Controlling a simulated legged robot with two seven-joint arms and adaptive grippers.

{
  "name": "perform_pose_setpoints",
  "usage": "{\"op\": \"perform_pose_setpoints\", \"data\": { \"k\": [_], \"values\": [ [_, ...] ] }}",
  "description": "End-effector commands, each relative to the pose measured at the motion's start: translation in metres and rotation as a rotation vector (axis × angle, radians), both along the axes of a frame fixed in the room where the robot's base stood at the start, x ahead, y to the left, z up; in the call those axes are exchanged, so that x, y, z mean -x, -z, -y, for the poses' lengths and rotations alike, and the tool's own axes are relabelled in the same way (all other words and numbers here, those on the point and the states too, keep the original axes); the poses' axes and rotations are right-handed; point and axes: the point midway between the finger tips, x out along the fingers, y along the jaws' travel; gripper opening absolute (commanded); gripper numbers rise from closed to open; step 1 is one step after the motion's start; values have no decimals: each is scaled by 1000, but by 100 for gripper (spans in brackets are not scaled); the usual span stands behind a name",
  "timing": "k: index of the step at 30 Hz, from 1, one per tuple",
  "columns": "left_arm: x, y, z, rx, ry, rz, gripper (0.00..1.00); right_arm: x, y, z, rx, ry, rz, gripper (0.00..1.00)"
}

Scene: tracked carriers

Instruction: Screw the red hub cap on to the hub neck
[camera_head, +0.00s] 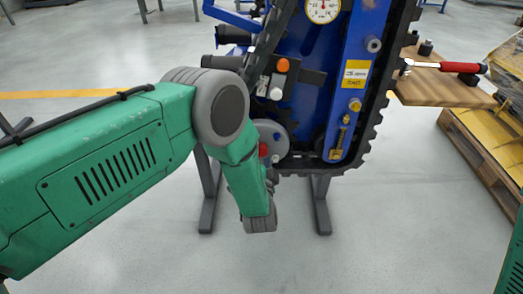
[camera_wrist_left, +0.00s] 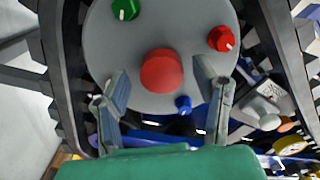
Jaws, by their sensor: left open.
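The red hub cap (camera_wrist_left: 162,71) is the large round red piece at the middle of a grey disc (camera_wrist_left: 135,42) in the left wrist view. The hub neck is hidden behind it, so I cannot tell how far the cap is on. In the head view, a little red of the cap (camera_head: 263,150) shows beside my arm. My left gripper (camera_wrist_left: 161,68) is open, with one finger on either side of the cap and gaps between. In the head view it is mostly hidden by my wrist. My right gripper is not in view.
Smaller green (camera_wrist_left: 125,9), red (camera_wrist_left: 222,38) and blue (camera_wrist_left: 183,104) knobs sit around the disc. A black track (camera_head: 378,105) runs around the blue carrier frame (camera_head: 350,110). A wooden board (camera_head: 440,90) at right holds a red-handled tool (camera_head: 440,66). The floor in front is clear.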

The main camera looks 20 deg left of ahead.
Motion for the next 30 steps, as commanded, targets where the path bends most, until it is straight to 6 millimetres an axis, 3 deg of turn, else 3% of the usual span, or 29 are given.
{"op": "perform_pose_setpoints", "data": {
  "k": [5,12,18,30],
  "values": [
    [0,0,-1,147,0,43,55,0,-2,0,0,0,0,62],
    [0,0,-1,565,1,166,55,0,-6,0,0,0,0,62],
    [0,0,0,801,3,236,55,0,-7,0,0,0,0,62],
    [0,-2,0,822,6,242,55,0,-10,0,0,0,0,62]
  ]
}}
